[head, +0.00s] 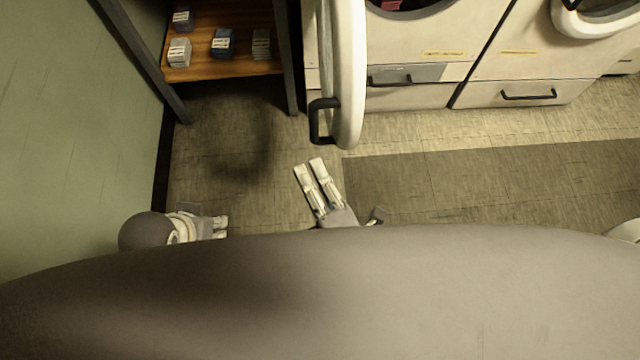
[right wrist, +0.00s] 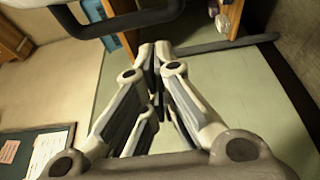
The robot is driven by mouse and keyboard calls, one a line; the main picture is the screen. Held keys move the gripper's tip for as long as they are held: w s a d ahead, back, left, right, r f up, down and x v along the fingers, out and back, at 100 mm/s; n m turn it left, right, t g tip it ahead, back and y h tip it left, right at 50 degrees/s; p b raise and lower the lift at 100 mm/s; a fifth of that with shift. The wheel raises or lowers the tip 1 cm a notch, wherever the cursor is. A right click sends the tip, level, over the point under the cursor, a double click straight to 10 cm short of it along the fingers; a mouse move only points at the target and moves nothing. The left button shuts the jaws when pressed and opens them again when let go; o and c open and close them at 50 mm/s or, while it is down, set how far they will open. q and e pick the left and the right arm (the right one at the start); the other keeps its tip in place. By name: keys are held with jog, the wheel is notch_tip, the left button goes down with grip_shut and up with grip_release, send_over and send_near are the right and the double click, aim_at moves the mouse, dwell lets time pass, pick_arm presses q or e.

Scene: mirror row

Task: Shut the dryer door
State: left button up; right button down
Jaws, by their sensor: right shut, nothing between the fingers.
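The dryer door (head: 350,70), a thick white ring seen nearly edge-on, stands open, swung out from the dryer (head: 440,60). Its black handle (head: 314,122) sticks out from its left side at the lower end. My right gripper (head: 309,166) is shut and empty, below the handle in the head view and apart from it. In the right wrist view the fingers (right wrist: 155,52) meet at their tips, with a black handle bar (right wrist: 120,24) across the top, beyond them. My left gripper (head: 222,228) is low at the left, away from the door; its finger gap is unclear.
A wooden shelf (head: 215,72) with dark legs and several small boxes stands left of the door. A green wall (head: 70,110) runs along the left. A second machine (head: 540,60) stands to the right. The floor (head: 480,180) in front of the machines is clear.

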aim_at(318, 137)
jog(key=w, duration=0.1)
jog(key=w+d, duration=0.2)
jog(key=w, duration=0.1)
jog(key=shift+d, duration=0.35)
jog(key=shift+d, duration=0.15)
